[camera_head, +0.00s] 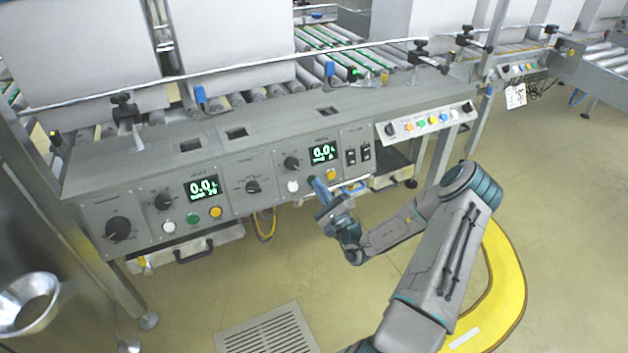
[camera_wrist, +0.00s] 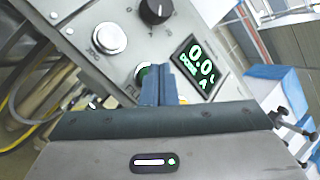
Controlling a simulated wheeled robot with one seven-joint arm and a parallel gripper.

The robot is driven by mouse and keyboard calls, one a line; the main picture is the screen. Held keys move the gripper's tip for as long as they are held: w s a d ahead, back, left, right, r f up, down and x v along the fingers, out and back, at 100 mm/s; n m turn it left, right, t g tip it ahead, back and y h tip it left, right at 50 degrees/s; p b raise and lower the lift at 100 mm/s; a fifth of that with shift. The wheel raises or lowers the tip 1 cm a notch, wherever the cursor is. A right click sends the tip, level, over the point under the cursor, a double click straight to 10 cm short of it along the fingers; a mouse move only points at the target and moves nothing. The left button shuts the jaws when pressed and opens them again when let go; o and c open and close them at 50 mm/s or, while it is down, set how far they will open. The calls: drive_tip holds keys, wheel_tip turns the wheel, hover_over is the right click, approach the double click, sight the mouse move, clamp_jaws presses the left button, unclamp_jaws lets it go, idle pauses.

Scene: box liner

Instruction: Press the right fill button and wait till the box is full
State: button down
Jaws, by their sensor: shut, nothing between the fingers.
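The right panel's fill button (camera_wrist: 141,76) is green and partly covered by my fingers in the wrist view; its label is partly hidden too. In the head view my gripper hides it. My gripper (camera_head: 315,185) is shut and empty, its blue fingertips at the button; it also shows in the wrist view (camera_wrist: 160,78). I cannot tell whether the tips touch or press it. The right display (camera_head: 322,153) reads 0.0, also in the wrist view (camera_wrist: 197,66). Large white boxes (camera_head: 232,45) stand on the roller conveyor behind the console.
Beside the fill button are a white jog button (camera_wrist: 108,39), a black knob (camera_wrist: 156,11) and a yellow button (camera_head: 331,174). The left panel has its own display (camera_head: 201,188) and green button (camera_head: 193,219). A tilted button box (camera_head: 430,121) juts out at the right.

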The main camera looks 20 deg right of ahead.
drive_tip(key=shift+w+f, duration=0.15)
drive_tip(key=shift+w, duration=0.2)
idle(0.5)
drive_tip(key=shift+s, duration=0.15)
idle(0.7)
drive_tip(key=shift+s+r+p, duration=0.25)
drive_tip(key=shift+s+p, duration=0.4)
drive_tip(key=shift+s+r, duration=0.1)
drive_tip(key=shift+s+r+p, duration=0.25)
drive_tip(key=shift+s+p, duration=0.25)
drive_tip(key=shift+s, duration=0.25)
drive_tip(key=shift+s+r+p, duration=0.25)
drive_tip(key=shift+s+p, duration=0.2)
drive_tip(key=shift+s, duration=0.3)
drive_tip(key=shift+s+r+p, duration=0.25)
drive_tip(key=shift+s+p, duration=0.25)
drive_tip(key=shift+s, duration=0.25)
